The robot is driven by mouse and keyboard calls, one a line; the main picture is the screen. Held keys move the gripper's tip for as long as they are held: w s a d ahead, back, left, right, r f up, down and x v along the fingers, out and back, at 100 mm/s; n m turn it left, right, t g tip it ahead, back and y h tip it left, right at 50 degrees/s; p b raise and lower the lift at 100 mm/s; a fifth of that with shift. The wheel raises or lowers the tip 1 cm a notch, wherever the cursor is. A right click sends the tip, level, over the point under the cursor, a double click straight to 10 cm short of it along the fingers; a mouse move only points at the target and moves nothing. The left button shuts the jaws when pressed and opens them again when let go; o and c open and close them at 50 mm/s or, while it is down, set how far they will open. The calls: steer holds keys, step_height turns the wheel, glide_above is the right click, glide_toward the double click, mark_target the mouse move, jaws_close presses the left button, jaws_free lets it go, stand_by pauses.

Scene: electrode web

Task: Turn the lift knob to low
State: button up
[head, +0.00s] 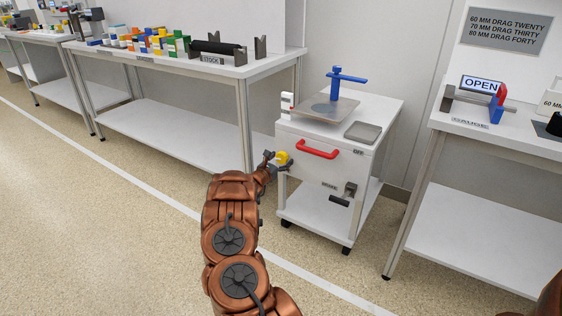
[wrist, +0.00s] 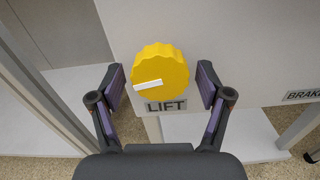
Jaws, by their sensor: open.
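The lift knob is a yellow, scalloped disc (wrist: 162,72) on the pale front panel of a wheeled cart, above a grey LIFT label (wrist: 166,106). A white pointer mark on it points left and slightly down in the wrist view. In the head view the knob (head: 282,158) shows at the left of the cart front. My gripper (wrist: 161,84) is open, with one finger on each side of the knob and a visible gap on both sides. I cannot tell how deep the fingertips reach. No low marking is readable.
The cart (head: 345,127) has a red handle (head: 318,149), an OFF label, a BRAKE label with a black lever (head: 350,189), and a blue-handled post on top (head: 337,85). White tables stand left (head: 160,60) and right (head: 480,125). Open floor lies at left.

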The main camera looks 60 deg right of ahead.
steer(key=shift+c, duration=0.3)
steer(key=c, duration=1.1)
steer(key=n+b, duration=0.1)
steer(key=b, duration=0.2)
steer(key=shift+f+b, duration=0.35)
steer(key=shift+f, duration=0.05)
